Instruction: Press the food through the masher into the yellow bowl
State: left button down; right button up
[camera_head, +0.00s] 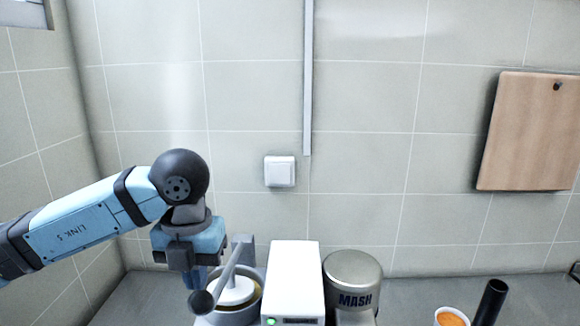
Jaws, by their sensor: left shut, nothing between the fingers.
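The masher has a white body (294,278) with a small green light, standing on the counter at the bottom centre. At its left is a round grey cup (238,316) with a white disc (232,292) in it. A grey lever (230,264) with a dark round knob (201,302) slants over the cup. My left gripper (192,282) points down, shut and empty, just behind and above the knob; I cannot tell whether it touches the lever. A silver drum marked MASH (353,282) is on the right of the body. I cannot make out the yellow bowl. My right gripper is not in view.
A white bowl with orange food (451,318) is at the bottom right, beside a dark cylinder (490,302). Grey counter (408,300) is clear between drum and bowl. A tiled wall behind carries a switch (280,171) and a wooden board (530,132).

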aim_at(201, 302)
pick_arm(q)
jog(key=shift+f+b, duration=2.45)
jog(key=shift+f, duration=0.4)
jog(key=shift+f+b, duration=2)
jog(key=shift+b, duration=0.45)
dwell(2.7)
